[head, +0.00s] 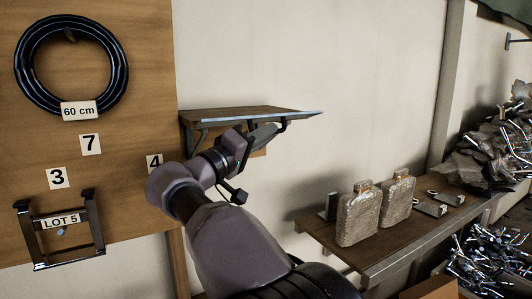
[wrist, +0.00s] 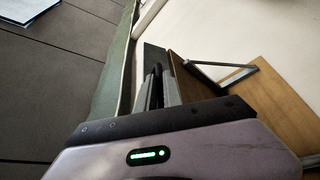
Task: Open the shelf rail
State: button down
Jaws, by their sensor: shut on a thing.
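The wall shelf (head: 235,112) is a wooden board on dark metal brackets, right of the wooden panel. It also shows in the wrist view (wrist: 188,85) as a brown board with a bracket. The shelf rail (wrist: 153,56) looks like a dark strip along the board's edge. My gripper (head: 268,132) is raised at the underside and front of the shelf, seen from behind. In the wrist view my gripper (wrist: 157,84) has its fingers close together on the rail's edge. The exact contact is hidden by the fingers.
The wooden panel (head: 130,150) on the left carries a coiled black hose (head: 22,65) and a metal bracket labelled LOT 5 (head: 39,245). A lower bench (head: 385,255) at right holds two wicker-like bottles (head: 357,217). Piled scrap (head: 490,160) lies beyond it.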

jog(key=shift+w+a+f+m+h+b, duration=0.1)
jog(key=shift+f+m+h+b, duration=0.25)
jog(key=shift+m, duration=0.35)
jog(key=shift+w+a+f+m+h+b, duration=0.1)
jog(key=shift+w+f+m+h+b, duration=0.15)
jog(key=shift+m+b, duration=0.4)
jog(key=shift+a+f+m+h+b, duration=0.1)
jog(key=shift+f+m+h+b, duration=0.1)
jog(key=shift+m+h+b, duration=0.4)
jog(key=shift+m, duration=0.25)
jog(key=c, duration=1.8)
grip_release()
jog(key=shift+w, duration=0.15)
jog(key=shift+o, duration=0.2)
jog(key=r+p+v, duration=0.1)
jog(key=v, duration=1.6)
jog(key=shift+s+a+p, duration=0.15)
jog(key=shift+s+p, duration=0.15)
jog(key=shift+s, duration=0.05)
jog(key=shift+f, duration=0.15)
